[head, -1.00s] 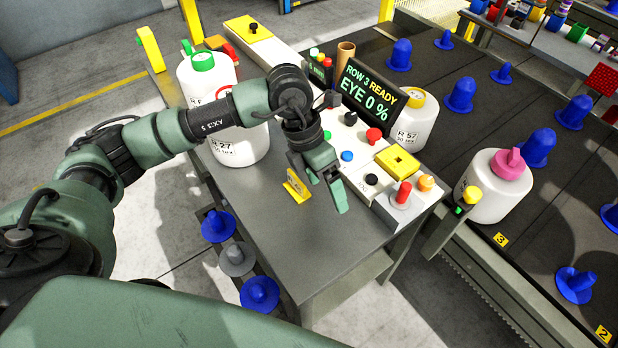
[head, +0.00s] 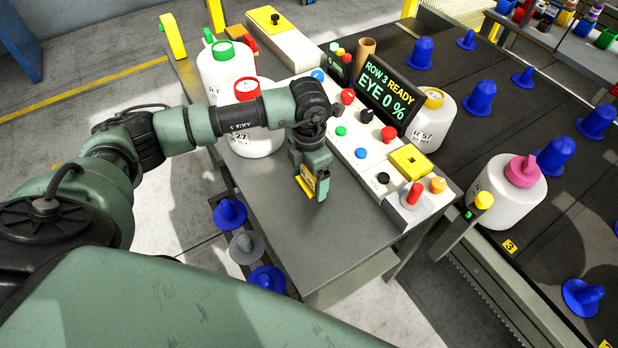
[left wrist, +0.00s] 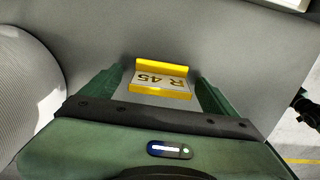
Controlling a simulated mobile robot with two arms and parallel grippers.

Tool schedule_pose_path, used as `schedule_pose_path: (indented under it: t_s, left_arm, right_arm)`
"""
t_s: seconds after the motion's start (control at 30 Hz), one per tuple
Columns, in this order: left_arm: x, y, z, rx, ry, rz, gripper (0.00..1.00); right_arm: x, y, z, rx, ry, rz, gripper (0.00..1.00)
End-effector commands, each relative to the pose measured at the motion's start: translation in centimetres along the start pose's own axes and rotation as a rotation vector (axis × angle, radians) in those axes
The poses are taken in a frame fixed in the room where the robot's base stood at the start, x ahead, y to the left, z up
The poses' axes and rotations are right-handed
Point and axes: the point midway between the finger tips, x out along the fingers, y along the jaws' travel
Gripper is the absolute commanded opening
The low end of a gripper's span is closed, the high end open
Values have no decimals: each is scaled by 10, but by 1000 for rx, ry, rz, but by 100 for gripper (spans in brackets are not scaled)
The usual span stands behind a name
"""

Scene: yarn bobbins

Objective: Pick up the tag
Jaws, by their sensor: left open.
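The yellow tag (head: 306,185) stands on the grey table near its front left edge. In the left wrist view the green fingers of my left gripper (left wrist: 158,90) are apart, one on each side of the tag, with a gap showing on both sides. My right gripper is not in view.
White bobbins (head: 258,142) stand left of the gripper on the table (head: 300,240). A control panel with coloured buttons (head: 361,153) and a display (head: 384,92) lies to the right. Blue cones (head: 230,213) sit below the table's left edge.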

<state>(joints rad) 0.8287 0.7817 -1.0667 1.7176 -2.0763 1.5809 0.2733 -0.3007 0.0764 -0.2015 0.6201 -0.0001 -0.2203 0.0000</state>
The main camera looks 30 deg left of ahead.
Motion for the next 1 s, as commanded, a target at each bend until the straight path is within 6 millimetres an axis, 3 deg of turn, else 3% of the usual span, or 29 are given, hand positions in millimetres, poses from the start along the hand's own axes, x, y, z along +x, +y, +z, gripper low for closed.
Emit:
schedule_pose_path:
  t_s: [0.1,0.13,0.3,0.37,0.77,1.0]
  left_arm:
    - [0,0,0,0,0,0,89]
    - [0,0,0,0,0,0,84]
    - [0,0,0,0,0,-1,36]
    - [0,0,0,0,0,-1,25]
    - [-8,0,1,0,-2,0,25]
    - [-47,0,2,1,-7,1,25]
  right_arm:
    - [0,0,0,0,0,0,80]
    - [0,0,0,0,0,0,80]
    - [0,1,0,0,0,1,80]
    - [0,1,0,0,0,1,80]
    - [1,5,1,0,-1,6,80]
    - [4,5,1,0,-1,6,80]
